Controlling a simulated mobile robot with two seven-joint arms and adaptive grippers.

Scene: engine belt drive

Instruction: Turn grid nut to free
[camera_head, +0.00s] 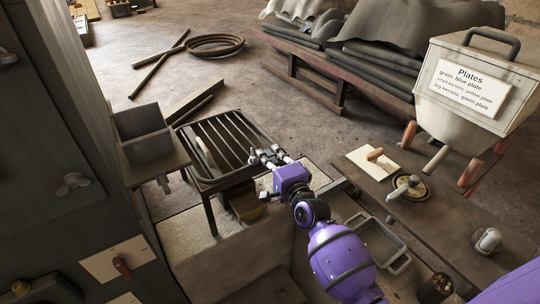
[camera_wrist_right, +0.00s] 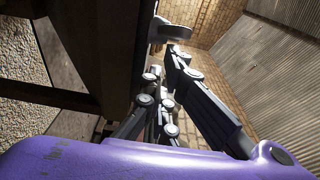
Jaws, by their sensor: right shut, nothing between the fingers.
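The slatted metal grid (camera_head: 238,138) stands on legs in the middle of the head view. My right gripper (camera_head: 262,157) is at the grid's right edge, with its purple wrist behind it. The gripper is shut and empty. In the right wrist view its linkage and fingers (camera_wrist_right: 165,85) point up toward a grey rounded part (camera_wrist_right: 172,32) with a brass-coloured piece beside it, which may be the grid nut. I cannot tell whether the fingers touch it. In the head view the gripper covers this spot. My left gripper is not in view.
A dark open box (camera_head: 150,137) is left of the grid. A wing nut (camera_head: 73,184) sits on the dark machine at left. A bench (camera_head: 450,225) at right holds a round lidded item (camera_head: 407,186). Open floor lies beyond the grid.

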